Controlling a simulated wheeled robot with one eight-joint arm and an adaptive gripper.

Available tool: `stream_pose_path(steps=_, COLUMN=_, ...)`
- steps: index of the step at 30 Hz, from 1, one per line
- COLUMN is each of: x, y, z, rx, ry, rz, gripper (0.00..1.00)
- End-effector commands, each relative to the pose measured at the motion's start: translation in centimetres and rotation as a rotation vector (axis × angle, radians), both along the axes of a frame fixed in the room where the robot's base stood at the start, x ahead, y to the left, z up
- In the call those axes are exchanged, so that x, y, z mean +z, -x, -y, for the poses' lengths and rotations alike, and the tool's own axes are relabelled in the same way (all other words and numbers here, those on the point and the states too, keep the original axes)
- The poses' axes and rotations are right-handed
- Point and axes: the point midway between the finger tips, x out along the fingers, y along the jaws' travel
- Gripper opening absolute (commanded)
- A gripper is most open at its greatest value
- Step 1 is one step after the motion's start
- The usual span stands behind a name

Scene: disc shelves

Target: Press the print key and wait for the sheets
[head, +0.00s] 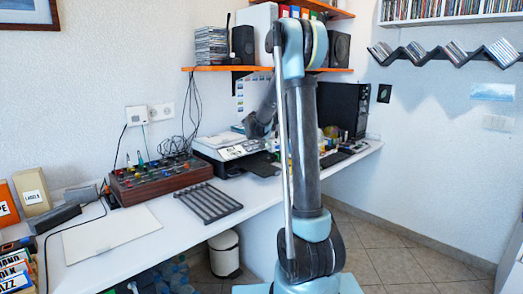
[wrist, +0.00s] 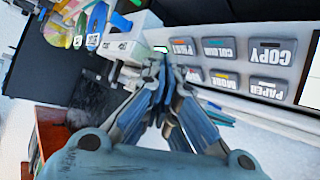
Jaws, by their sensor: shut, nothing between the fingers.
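The printer (head: 222,147) stands on the white desk, with a dark tray at its front. In the wrist view its pale key panel (wrist: 296,118) carries several grey keys with upside-down labels. The key that appears to read PRINT (wrist: 183,46) is at the left of the upper row, beside the COLOUR key (wrist: 221,48) and the COPY key (wrist: 270,53). My gripper (wrist: 163,72) is shut and empty, its fingertips close to the left end of the panel near the print key. Whether they touch it I cannot tell. In the head view the fingertips are hidden. No printed sheet is clearly visible.
A mixer-like box with knobs (head: 160,178) and a black rack (head: 208,202) are left of the printer. A computer tower (head: 342,108) stands to the right. An orange shelf (head: 215,69) overhangs the desk. Colourful discs (wrist: 65,22) show in the wrist view.

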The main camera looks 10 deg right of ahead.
Motion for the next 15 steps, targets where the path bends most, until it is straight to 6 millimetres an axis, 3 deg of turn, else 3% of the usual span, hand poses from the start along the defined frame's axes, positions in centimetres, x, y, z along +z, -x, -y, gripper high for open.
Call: stream_pose_path(steps=15, x=0.78, y=0.38, z=0.26, rx=0.000, ry=0.000, rz=0.000, gripper=0.00)
